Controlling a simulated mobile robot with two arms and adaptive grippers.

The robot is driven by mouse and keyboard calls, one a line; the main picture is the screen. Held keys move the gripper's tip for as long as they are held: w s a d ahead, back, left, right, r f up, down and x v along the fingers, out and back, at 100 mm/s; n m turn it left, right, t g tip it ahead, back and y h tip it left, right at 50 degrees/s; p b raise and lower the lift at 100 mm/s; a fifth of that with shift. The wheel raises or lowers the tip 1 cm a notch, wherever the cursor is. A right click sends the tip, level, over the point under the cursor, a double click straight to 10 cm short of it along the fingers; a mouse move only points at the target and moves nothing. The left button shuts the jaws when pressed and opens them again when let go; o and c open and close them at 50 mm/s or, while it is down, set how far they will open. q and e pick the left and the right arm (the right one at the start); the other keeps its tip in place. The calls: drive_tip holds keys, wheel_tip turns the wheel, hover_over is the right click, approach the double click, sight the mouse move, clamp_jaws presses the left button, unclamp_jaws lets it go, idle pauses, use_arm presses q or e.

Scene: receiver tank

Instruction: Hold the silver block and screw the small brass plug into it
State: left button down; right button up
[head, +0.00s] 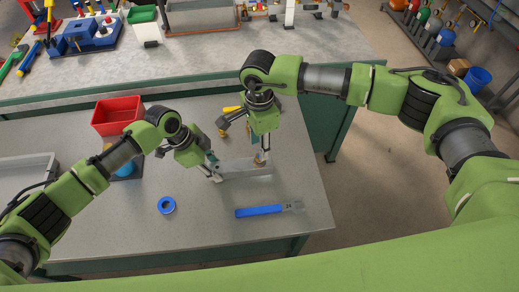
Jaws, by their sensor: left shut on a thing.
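The silver block (238,171) is a long grey bar lying on the grey workbench. My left gripper (213,172) is shut on its left end. My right gripper (261,154) points down over the block's right end. A small brass-coloured piece (260,163), seemingly the plug, shows at its fingertips, at the block's top. It is too small to tell whether the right fingers are closed on it or whether it sits in the block. Another brass-coloured piece (222,133) lies behind the block, partly beside my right wrist.
A blue-handled tool (260,211) and a blue ring (167,205) lie in front of the block. A red bin (117,115) stands at the back left, a grey tray (22,176) at the far left.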

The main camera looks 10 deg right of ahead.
drive_tip(key=shift+r, duration=1.45)
use_arm(q)
drive_tip(key=c, duration=1.4)
unclamp_jaws()
drive_tip(key=shift+r, duration=0.1)
drive_tip(key=v, duration=1.1)
drive_tip(key=shift+a+r, duration=0.15)
drive_tip(key=shift+r, duration=0.25)
use_arm(e)
drive_tip(key=shift+s+f, duration=0.1)
